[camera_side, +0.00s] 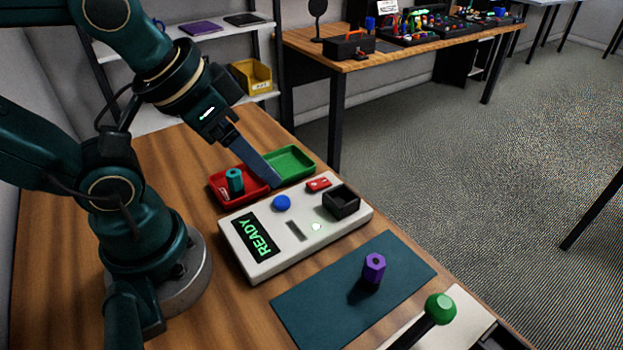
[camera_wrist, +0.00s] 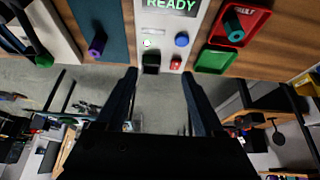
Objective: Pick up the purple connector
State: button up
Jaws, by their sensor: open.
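The purple connector (camera_side: 374,267) is a short hexagonal piece with a hole in its top. It stands upright on the dark teal mat (camera_side: 320,308), on the near side of the white box. In the wrist view the purple connector (camera_wrist: 97,46) lies left of my fingers. My gripper (camera_side: 276,182) is open and empty, above the far edge of the white box near the trays and well apart from the connector. In the wrist view my gripper (camera_wrist: 159,76) shows two spread fingers with nothing between them.
The white box (camera_side: 262,262) has a READY display, blue button (camera_side: 281,203), red switch (camera_side: 318,184) and black open holder (camera_side: 341,201). Behind it are a red tray (camera_side: 219,196) holding a teal connector (camera_side: 235,180) and an empty green tray (camera_side: 297,162). A green-knobbed lever (camera_side: 440,308) stands right of the mat.

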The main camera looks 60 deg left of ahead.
jog(key=w+d+r, duration=0.2)
jog(key=w+r, duration=0.1)
jog(key=w, duration=0.1)
jog(key=m+g, duration=0.2)
jog(key=g, duration=0.2)
send_near(377, 261)
jog(key=w+a, duration=0.3)
jog(key=a, duration=0.1)
jog(key=shift+m+g, duration=0.8)
jog(key=shift+m, duration=0.1)
jog(key=d+f, duration=0.1)
jog(key=f, duration=0.1)
jog(key=s+d+f, duration=0.1)
jog(key=f, duration=0.1)
jog(key=d+f, duration=0.2)
jog(key=f, duration=0.1)
jog(key=shift+s+f, duration=0.1)
jog(key=shift+s, duration=0.2)
jog(key=shift+f, duration=2.45)
grip_shut()
